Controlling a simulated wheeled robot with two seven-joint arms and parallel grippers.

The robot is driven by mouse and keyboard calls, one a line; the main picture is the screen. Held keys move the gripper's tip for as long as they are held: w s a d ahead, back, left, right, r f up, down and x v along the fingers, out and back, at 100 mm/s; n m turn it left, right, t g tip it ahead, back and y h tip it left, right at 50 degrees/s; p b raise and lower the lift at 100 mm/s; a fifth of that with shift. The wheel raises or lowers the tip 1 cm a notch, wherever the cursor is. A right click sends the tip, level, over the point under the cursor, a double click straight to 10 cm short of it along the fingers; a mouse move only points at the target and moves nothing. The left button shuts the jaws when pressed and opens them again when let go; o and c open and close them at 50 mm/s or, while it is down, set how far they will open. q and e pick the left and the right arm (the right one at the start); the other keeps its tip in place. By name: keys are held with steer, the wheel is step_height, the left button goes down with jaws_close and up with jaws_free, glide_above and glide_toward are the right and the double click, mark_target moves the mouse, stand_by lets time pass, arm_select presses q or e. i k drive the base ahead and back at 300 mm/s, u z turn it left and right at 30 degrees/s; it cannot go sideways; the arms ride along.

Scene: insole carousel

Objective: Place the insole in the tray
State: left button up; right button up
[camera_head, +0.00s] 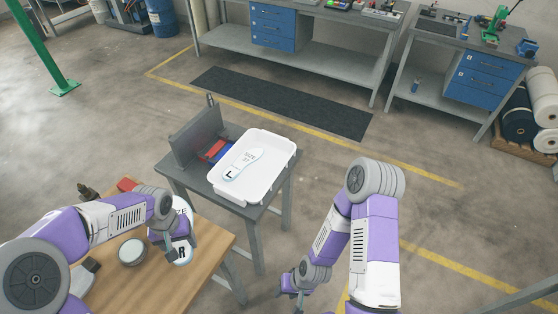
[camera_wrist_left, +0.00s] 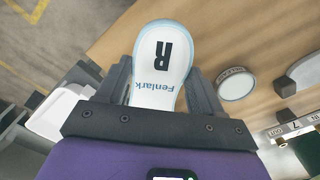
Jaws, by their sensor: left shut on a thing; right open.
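A white insole marked R (camera_head: 181,254) is in my left gripper (camera_head: 172,238), over the right part of the wooden table. In the left wrist view the insole (camera_wrist_left: 161,62) lies between the two fingers of the left gripper (camera_wrist_left: 162,90), which is shut on it. The white tray (camera_head: 282,171) stands on a grey side table, up and to the right of the left gripper. Another white insole, marked L (camera_head: 243,163), lies in the tray. My right gripper (camera_head: 291,287) is open and empty, low in the head view, right of the wooden table.
The grey table (camera_head: 196,187) also carries an upright grey panel (camera_head: 196,138) and red and blue items beside the tray. Workbenches stand far back. Open floor lies right of the tray.

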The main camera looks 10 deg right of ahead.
mark_target(265, 173)
steer(key=z, duration=1.4)
steer(key=i, duration=3.25)
steer(key=u, duration=3.65)
steer(key=i, duration=0.5)
steer(key=u, duration=0.1)
